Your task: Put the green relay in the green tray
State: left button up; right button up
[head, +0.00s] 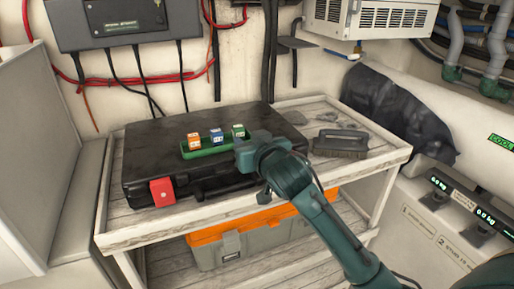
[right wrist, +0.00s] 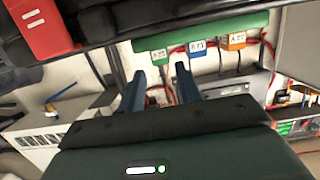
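A green tray (head: 207,151) lies on a black case, with a row of orange (head: 193,141), blue (head: 217,136) and green relays. The green relay (head: 238,131) stands upright at its right end. My right gripper (head: 243,146) is at that end, close in front of the green relay. The right wrist view, which is upside down, shows its two fingers (right wrist: 161,72) apart, with the green relay (right wrist: 153,57) between and just beyond their tips. The tray (right wrist: 205,32) crosses the top there. Whether the fingers touch the relay I cannot tell. My left gripper is not in view.
The black case (head: 150,148) with a red latch (head: 162,192) lies on a wooden shelf unit (head: 385,158). A brush (head: 340,142) lies right of my arm. An orange and grey toolbox (head: 240,242) sits on the lower shelf. Cables hang from a wall box behind.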

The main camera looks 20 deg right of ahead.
jog(key=s, duration=0.2)
jog(key=s+r, duration=0.1)
jog(key=s, duration=0.2)
jog(key=shift+s+d, duration=0.1)
jog(key=shift+d, duration=0.05)
jog(key=s+f+g, duration=0.6)
jog(key=s+f, duration=0.5)
jog(key=f, duration=0.4)
jog(key=s+d+f+n+g, duration=0.1)
jog(key=s+f+g, duration=0.3)
jog(key=s, duration=0.5)
jog(key=s+d+f+n+g, duration=0.1)
jog(key=s+f+g, duration=0.1)
jog(key=s+f, duration=0.6)
pick_arm(q)
jog(key=p, duration=0.2)
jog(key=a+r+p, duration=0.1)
jog(key=p, duration=0.2)
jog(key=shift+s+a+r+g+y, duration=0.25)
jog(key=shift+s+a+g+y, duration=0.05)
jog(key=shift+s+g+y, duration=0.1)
pick_arm(e)
jog(key=w+a+r+t+y, duration=0.1)
jog(key=w+a+t+y, duration=0.1)
jog(key=w+a+t, duration=0.3)
jog(key=shift+a+r+n+t+y, duration=0.15)
jog(key=shift+a+n+t+y, duration=0.2)
jog(key=shift+a+t, duration=0.6)
